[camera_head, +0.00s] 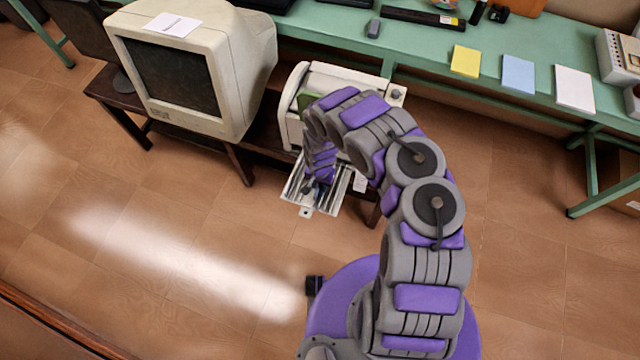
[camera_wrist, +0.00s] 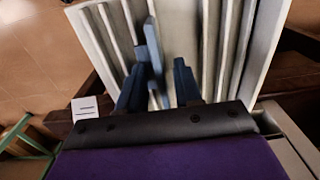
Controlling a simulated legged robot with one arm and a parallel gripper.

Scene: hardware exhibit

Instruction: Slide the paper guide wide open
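The white printer (camera_head: 350,78) stands on a low dark table, with its ribbed tray (camera_head: 331,200) reaching out over the floor. The tray also fills the upper wrist view (camera_wrist: 262,45). A thin blue-grey upright tab, which looks like the paper guide (camera_wrist: 153,45), stands on the tray in the wrist view. My gripper (camera_wrist: 160,72) is open, with one dark blue finger on each side of the guide's lower part. The guide is closer to the left finger; I cannot tell whether they touch. In the head view my gripper (camera_head: 316,187) is over the tray, mostly hidden by my arm.
A beige CRT monitor (camera_head: 185,70) stands just left of the printer. A green table (camera_head: 425,45) runs behind, holding yellow, blue and white paper stacks. A white label (camera_wrist: 85,108) shows left of the tray. The wooden floor in front is clear.

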